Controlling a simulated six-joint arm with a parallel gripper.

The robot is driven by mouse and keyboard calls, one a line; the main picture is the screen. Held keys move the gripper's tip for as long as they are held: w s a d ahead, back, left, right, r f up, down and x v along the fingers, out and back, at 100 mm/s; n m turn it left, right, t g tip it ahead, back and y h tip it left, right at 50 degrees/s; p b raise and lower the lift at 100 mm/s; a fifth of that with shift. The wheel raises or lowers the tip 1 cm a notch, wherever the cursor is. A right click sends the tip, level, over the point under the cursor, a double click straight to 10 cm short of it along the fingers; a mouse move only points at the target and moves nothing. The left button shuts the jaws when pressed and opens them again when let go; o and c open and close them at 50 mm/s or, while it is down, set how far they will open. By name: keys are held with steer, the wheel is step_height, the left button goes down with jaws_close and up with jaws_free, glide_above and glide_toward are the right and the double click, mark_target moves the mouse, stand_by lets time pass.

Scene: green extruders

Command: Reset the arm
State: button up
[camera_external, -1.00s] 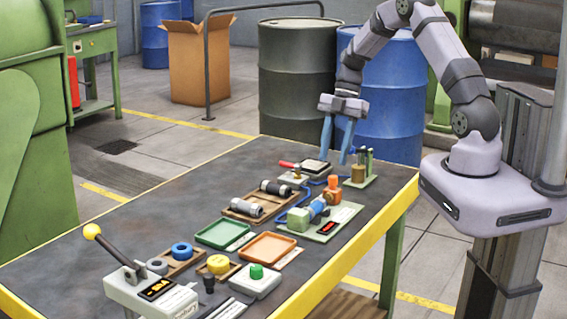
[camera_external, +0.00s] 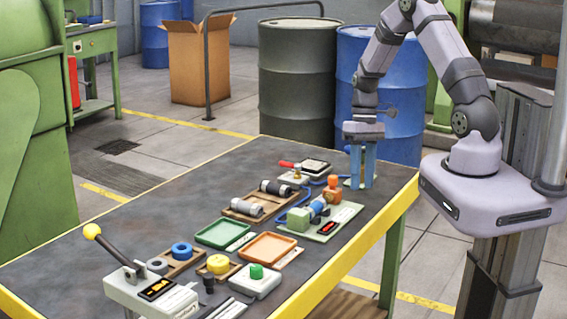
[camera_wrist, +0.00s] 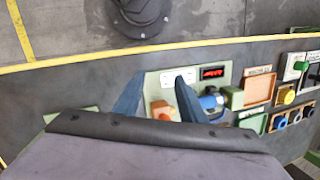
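A red-handled device (camera_external: 293,175) stands left of my gripper. A lever box (camera_external: 150,290) is at the front. The table's left side is clear. Blue drums (camera_external: 402,100) stand behind.

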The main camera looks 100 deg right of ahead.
steer(key=w+a+r+n+h, duration=0.1)
steer(key=w+a+r+n, duration=0.2)
steer(key=a, duration=0.7)
steer(key=w+a+r+n+h, duration=0.1)
steer(key=w+a+r+n, duration=0.2)
steer(key=a, duration=0.8)
steer(key=w+a+r+n+g+h, duration=0.1)
steer(key=w+a+r+n, duration=0.2)
steer(key=a, duration=0.8)
steer(key=n, duration=0.2)
steer(key=shift+w+r+n, duration=0.15)
steer(key=shift+w+n, duration=0.1)
steer(key=shift+n, duration=0.15)
step_height(320, 180, down, 44)
steer(key=b, duration=4.4)
steer(key=shift+f, duration=0.25)
